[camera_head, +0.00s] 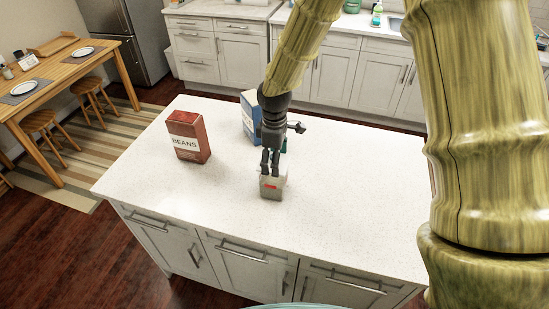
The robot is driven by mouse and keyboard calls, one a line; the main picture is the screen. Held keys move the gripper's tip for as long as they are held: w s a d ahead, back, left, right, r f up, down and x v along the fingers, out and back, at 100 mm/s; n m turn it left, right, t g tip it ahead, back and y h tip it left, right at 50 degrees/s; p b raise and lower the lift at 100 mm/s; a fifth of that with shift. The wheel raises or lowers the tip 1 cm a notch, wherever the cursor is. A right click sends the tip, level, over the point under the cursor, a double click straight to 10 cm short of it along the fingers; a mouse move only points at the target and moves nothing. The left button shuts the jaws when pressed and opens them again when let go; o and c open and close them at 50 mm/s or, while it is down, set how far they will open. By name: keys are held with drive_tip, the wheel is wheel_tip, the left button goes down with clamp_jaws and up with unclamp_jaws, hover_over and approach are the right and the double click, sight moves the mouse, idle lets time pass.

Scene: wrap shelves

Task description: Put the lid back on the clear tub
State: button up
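A small, box-shaped greyish tub (271,190) with a red mark on its front stands on the white island counter. My gripper (270,172) points down right at the tub's top, its two dark fingers close together and overlapping its upper part in this view. The fingertips partly cover the tub's top, so I cannot tell whether they touch it or hold a lid. No separate lid is clearly visible. A bit of teal (284,146) shows behind the gripper, mostly hidden, and I cannot tell what it is.
A red-brown box marked BEANS (188,140) stands to the left on the counter (350,190). A blue and white box (247,112) stands behind my gripper, partly hidden by it. The counter's right side and front left are clear. A wooden table (62,75) is at the far left.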

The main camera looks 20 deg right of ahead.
idle(0.9)
drive_tip(key=o, duration=0.9)
drive_tip(key=shift+c, duration=0.2)
drive_tip(key=shift+r+p, duration=0.1)
drive_tip(key=shift+p, duration=0.2)
drive_tip(key=shift+r+p, duration=1.7)
drive_tip(key=shift+r, duration=1.7)
drive_tip(key=shift+c, duration=0.4)
clamp_jaws()
